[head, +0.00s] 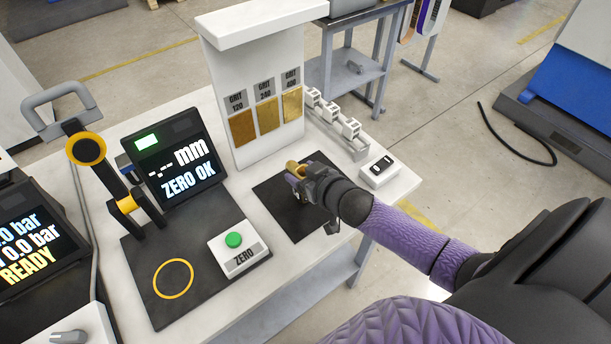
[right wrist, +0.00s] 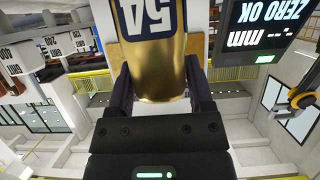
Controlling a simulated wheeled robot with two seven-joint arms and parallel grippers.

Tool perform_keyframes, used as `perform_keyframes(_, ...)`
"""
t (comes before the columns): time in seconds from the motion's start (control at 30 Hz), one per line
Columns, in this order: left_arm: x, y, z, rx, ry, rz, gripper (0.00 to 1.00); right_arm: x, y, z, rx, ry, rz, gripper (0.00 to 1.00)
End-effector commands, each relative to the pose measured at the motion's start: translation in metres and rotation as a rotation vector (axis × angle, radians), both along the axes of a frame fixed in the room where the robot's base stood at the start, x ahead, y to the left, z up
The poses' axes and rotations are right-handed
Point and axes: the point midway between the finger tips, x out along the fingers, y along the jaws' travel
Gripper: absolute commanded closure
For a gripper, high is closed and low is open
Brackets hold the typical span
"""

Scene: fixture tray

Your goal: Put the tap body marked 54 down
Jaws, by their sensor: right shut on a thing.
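The tap body marked 54 (right wrist: 152,60) is a brass cylinder with a white label bearing a dark blue 54, seen large in the right wrist view. My right gripper (right wrist: 160,88) is shut on it, with one finger on each side. In the head view the right gripper (head: 298,178) is over the dark mat (head: 271,197), and a small brass part of the tap body (head: 294,167) shows at its tip. The rest of the tap body is hidden by the gripper there. I cannot tell whether it touches the mat. My left gripper is not in view.
The grit panel (head: 262,88) stands behind the mat. The gauge screen (head: 176,165) reads ZERO OK, with a green ZERO button (head: 234,240) in front.

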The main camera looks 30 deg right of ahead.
Motion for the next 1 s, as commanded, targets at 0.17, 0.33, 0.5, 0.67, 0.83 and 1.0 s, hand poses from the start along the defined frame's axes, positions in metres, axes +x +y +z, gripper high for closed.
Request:
perform_keyframes(0.17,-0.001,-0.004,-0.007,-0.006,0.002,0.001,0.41,0.001,0.000,-0.013,0.000,-0.004,0.001,1.00)
perform_keyframes(0.33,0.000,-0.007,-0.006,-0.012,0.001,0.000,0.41,0.001,0.000,-0.012,0.000,-0.005,0.001,1.00)
perform_keyframes(0.5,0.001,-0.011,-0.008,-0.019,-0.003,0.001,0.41,0.000,0.000,-0.015,0.000,-0.001,0.000,0.20)
perform_keyframes(0.67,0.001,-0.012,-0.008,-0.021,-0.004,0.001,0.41,0.000,0.000,-0.015,-0.001,-0.001,0.000,0.00)
perform_keyframes(0.83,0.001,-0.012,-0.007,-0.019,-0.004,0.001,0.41,0.000,0.000,-0.014,-0.001,-0.001,0.000,0.00)
perform_keyframes(1.0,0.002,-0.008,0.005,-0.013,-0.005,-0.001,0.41,-0.020,-0.002,-0.002,0.001,0.002,0.001,0.00)
